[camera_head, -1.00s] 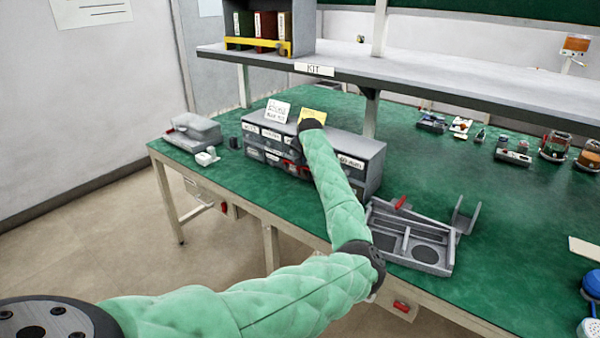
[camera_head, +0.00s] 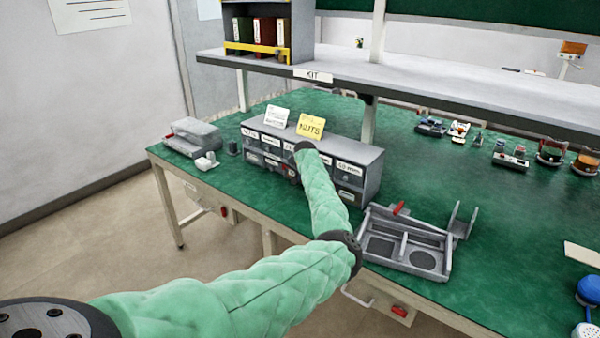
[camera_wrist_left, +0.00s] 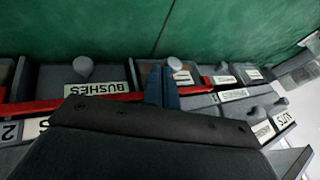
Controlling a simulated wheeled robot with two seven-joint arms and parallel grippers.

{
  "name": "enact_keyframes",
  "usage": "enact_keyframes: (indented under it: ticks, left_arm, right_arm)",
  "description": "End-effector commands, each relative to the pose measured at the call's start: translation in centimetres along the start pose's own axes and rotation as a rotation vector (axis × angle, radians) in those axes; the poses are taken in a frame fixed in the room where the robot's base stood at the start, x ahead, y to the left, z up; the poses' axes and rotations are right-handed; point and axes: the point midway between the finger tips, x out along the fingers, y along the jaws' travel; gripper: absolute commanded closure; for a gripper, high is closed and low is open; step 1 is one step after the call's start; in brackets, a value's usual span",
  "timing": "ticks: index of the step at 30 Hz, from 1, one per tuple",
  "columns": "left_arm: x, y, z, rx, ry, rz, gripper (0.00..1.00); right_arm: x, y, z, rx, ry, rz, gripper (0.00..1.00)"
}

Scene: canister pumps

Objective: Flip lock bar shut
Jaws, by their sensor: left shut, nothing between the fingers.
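The grey drawer cabinet (camera_head: 371,170) stands on the green bench with several labelled drawers. In the left wrist view, the red lock bar (camera_wrist_left: 90,101) runs across the drawer fronts, past a drawer labelled BUSHES (camera_wrist_left: 97,88). My left gripper (camera_wrist_left: 162,84) is shut and empty, its blue fingers in front of the bar and covering part of it. I cannot tell whether they touch it. In the head view my own arm hides the left gripper and most of the bar. My right gripper is not in view.
White and yellow cards (camera_head: 311,126) stand on the cabinet top. A grey compartment tray (camera_head: 400,259) with a red handle sits to its right. A grey unit (camera_head: 196,134) stands at the left. The KIT shelf (camera_head: 440,88) overhangs behind.

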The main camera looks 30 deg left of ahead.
Motion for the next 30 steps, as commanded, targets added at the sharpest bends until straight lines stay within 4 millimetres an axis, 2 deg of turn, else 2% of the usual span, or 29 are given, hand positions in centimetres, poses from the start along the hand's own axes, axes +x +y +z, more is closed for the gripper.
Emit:
enact_keyframes:
  ticks: [14,20,24,30]
  left_arm:
    - [0.5,-0.1,0.0,0.0,0.0,0.0,1.0]
    - [1.3,-1.7,0.0,0.0,0.001,-0.003,1.0]
    - [1.9,-3.0,0.0,0.001,0.001,-0.002,1.0]
    - [2.2,-3.7,0.1,0.001,-0.001,0.0,1.0]
  right_arm:
    - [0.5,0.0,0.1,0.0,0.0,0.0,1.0]
    - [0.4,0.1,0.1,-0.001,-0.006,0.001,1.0]
    - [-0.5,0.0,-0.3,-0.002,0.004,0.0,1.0]
    - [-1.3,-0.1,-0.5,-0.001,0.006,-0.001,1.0]
